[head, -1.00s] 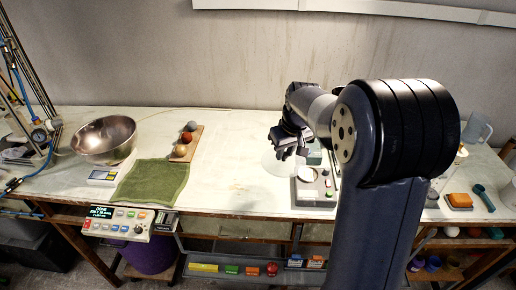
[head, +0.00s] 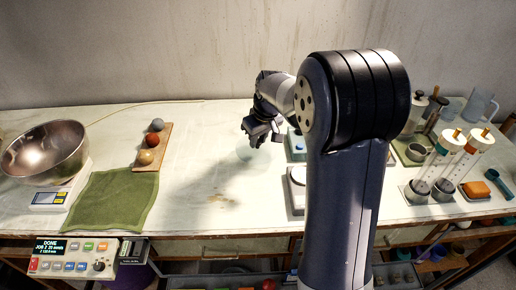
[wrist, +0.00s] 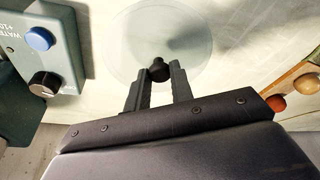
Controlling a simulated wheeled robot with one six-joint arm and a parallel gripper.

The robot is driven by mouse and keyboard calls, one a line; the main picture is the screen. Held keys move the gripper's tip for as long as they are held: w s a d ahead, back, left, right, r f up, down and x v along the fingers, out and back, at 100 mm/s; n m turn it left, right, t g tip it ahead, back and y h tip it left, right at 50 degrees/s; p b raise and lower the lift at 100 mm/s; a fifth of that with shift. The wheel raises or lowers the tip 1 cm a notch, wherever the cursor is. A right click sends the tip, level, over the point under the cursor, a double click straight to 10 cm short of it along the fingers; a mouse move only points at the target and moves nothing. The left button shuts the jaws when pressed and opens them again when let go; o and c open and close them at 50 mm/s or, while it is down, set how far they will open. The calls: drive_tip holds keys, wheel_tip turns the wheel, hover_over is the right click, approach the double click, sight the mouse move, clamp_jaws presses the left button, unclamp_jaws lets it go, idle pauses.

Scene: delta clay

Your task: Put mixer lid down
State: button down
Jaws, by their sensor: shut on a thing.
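The mixer lid is a clear round disc (wrist: 185,40) with a black knob (wrist: 159,69) in the wrist view. My gripper (wrist: 160,74) is shut on the knob, one finger on each side. In the head view my gripper (head: 256,138) points down over the worktable, and the lid (head: 246,153) shows faintly below it. The lid looks level and close to the tabletop; I cannot tell whether it touches. The water box (head: 296,144) stands just right of the lid. A pale-topped device (head: 296,184) in front of it is partly hidden by my arm.
Left of the lid are a wooden rack (head: 148,160) with three balls, a green cloth (head: 112,200) and a steel bowl (head: 42,150) on a scale. Tubes with orange tops (head: 455,140) stand right of my arm. The tabletop between rack and lid is clear.

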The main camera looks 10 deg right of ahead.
sight(260, 144)
drive_tip(key=shift+f, duration=2.05)
drive_tip(key=shift+f, duration=0.1)
drive_tip(key=c, duration=1.2)
unclamp_jaws()
drive_tip(key=shift+c, duration=0.2)
drive_tip(key=v, duration=1.2)
